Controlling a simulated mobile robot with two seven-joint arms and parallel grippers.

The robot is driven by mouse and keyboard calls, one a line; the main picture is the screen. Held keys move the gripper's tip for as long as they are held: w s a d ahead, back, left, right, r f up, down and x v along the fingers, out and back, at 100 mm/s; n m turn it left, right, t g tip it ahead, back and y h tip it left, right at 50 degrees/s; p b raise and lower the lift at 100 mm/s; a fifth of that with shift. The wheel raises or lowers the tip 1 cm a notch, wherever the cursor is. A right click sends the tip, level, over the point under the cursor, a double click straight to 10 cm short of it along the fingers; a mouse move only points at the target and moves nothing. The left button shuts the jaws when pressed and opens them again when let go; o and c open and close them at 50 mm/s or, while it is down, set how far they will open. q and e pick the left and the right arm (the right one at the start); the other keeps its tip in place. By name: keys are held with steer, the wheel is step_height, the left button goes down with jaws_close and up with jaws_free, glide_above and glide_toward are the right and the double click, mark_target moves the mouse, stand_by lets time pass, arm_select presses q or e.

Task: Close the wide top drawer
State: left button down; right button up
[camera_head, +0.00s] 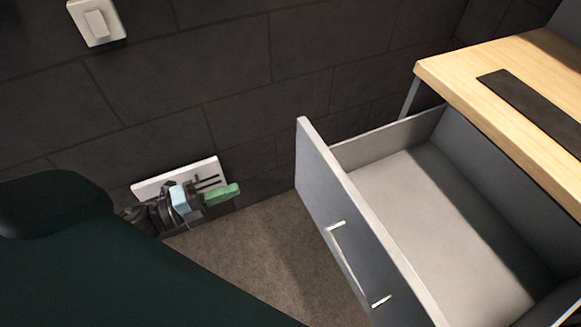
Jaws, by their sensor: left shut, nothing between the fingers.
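The wide top drawer (370,243) stands pulled far out of the wooden-topped cabinet. Its grey front panel faces the lower left and carries a pale bar handle (358,266). Its inside is light grey and empty where I can see it; its right end is cut off by the picture edge. My left gripper (222,194) is shut and empty, with green fingertips pointing right. It is left of the drawer front and clearly apart from it, in front of the wall. My right gripper is not in view.
The wooden top (501,75) has a dark inset strip (535,108). A dark tiled wall (240,60) stands behind, with a white switch (97,22) and a white wall plate (151,188) behind my left gripper. Brown carpet (270,255) is clear between gripper and drawer.

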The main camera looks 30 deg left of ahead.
arm_select(q)
steer(key=shift+r, duration=0.1)
glide_toward(298, 165)
steer(key=p+x, duration=0.1)
steer(key=x, duration=0.5)
steer(key=shift+w+d, duration=0.15)
steer(key=shift+w, duration=0.25)
stand_by(0.3)
